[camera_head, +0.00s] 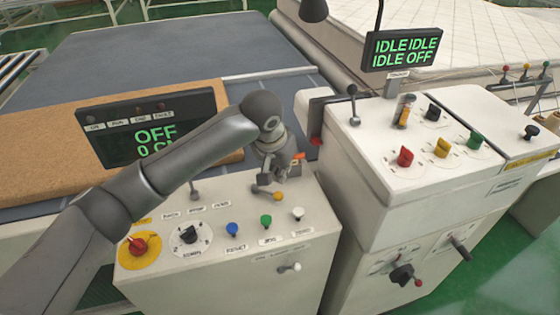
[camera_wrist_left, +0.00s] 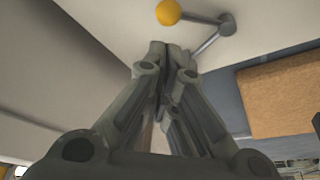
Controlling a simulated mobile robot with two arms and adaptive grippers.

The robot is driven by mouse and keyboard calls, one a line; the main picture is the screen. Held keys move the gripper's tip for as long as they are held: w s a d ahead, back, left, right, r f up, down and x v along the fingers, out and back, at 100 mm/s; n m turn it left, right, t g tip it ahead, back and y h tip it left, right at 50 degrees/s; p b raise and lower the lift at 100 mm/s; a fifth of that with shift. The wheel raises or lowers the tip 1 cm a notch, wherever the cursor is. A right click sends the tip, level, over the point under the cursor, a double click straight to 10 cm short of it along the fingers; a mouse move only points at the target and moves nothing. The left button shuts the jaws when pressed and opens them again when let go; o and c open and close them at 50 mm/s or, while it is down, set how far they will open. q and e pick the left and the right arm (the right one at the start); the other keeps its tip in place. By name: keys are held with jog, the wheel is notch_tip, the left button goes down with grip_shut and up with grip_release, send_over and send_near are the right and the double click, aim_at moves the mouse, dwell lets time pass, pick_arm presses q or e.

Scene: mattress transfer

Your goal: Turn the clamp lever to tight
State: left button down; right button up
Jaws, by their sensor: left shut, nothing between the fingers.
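My left gripper (camera_head: 268,191) is above the back right of the white control panel (camera_head: 312,215). Its fingers (camera_wrist_left: 170,48) are shut together with nothing between them. A grey lever with a yellow ball knob (camera_head: 278,196) sits right by the fingertips. In the left wrist view the knob (camera_wrist_left: 168,12) is just beyond the fingertips, and its grey arm runs right to a round pivot (camera_wrist_left: 228,24). I cannot tell whether fingers and lever touch. No readable label marks this as the clamp lever. My right gripper is not in view.
The panel also carries a red knob (camera_head: 138,246), a dial (camera_head: 190,236), and blue, green and white buttons. A display (camera_head: 155,135) reads OFF. A taller white console (camera_head: 345,180) with levers and a display (camera_head: 403,48) stands close on the right.

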aim_at(270, 193)
pick_arm(q)
jog(key=x, duration=0.4)
jog(key=shift+r, duration=0.1)
jog(key=shift+w+f, duration=0.15)
jog(key=shift+f, duration=0.25)
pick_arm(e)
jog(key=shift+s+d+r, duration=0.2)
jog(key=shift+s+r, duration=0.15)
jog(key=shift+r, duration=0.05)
pick_arm(q)
jog(key=shift+p, duration=0.45)
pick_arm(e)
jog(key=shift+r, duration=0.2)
pick_arm(q)
jog(key=shift+s+m, duration=0.3)
jog(key=shift+m, duration=0.1)
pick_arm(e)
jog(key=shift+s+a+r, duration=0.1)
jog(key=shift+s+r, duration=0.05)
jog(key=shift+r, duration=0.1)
